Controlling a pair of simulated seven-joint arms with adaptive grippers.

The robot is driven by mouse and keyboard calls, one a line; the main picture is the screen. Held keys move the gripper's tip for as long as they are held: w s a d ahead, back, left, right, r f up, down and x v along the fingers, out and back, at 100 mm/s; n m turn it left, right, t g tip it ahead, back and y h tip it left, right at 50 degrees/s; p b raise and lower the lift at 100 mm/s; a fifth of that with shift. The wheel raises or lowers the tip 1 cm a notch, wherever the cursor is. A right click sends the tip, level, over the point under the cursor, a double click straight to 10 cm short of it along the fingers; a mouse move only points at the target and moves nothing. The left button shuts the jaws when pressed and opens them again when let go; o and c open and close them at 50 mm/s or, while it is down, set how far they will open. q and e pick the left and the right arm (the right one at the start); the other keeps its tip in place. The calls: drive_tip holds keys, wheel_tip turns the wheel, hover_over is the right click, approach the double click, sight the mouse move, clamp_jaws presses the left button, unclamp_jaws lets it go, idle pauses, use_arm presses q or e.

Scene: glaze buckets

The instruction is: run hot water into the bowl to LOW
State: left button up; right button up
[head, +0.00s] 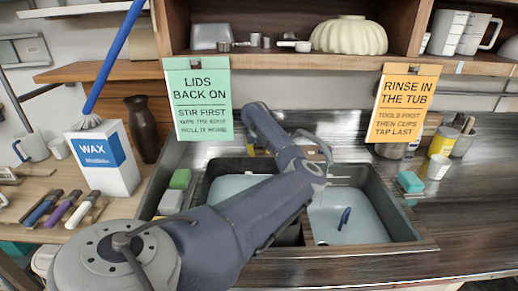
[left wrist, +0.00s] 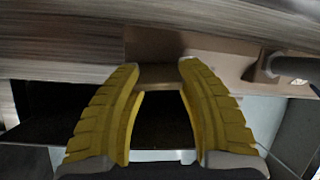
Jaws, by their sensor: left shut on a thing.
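My left arm reaches across the double sink (head: 415,240). Its yellow gripper (head: 256,150) is mostly hidden behind my own arm links at the sink's back edge. In the left wrist view the two yellow fingers (left wrist: 160,68) are shut on a tan part (left wrist: 160,75) at the back of the sink; what it is exactly is unclear. A curved grey tap spout (head: 322,143) shows just right of my arm. No bowl can be told apart clearly. The right basin has a pale blue inside (head: 365,222) with a small dark blue thing (head: 346,216) in it. My right gripper is not in view.
A green sign (head: 198,98) and an orange sign (head: 402,105) hang from the shelf. A wax box (head: 103,160), a dark vase (head: 142,130) and several tools stand at left. A teal sponge (head: 410,181) lies right of the sink. The right counter's front is clear.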

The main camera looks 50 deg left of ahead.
use_arm(q)
drive_tip(key=shift+s+a+r, duration=0.2)
drive_tip(key=shift+a+r, duration=0.1)
drive_tip(key=shift+a, duration=0.15)
drive_tip(key=shift+c, duration=0.3)
drive_tip(key=o, duration=1.2)
drive_tip(key=shift+f, duration=0.1)
drive_tip(key=shift+o, duration=1.1)
drive_tip(key=shift+s, duration=0.1)
drive_tip(key=shift+o, duration=0.2)
drive_tip(key=shift+s+a, duration=0.15)
drive_tip(key=shift+w+d+f, duration=0.1)
drive_tip(key=shift+w+d, duration=0.1)
drive_tip(key=shift+d, duration=0.05)
drive_tip(key=shift+d+r, duration=0.1)
drive_tip(key=shift+r, duration=0.15)
drive_tip(key=v, duration=1.1)
drive_tip(key=shift+s+r, duration=0.2)
drive_tip(key=shift+d, duration=0.1)
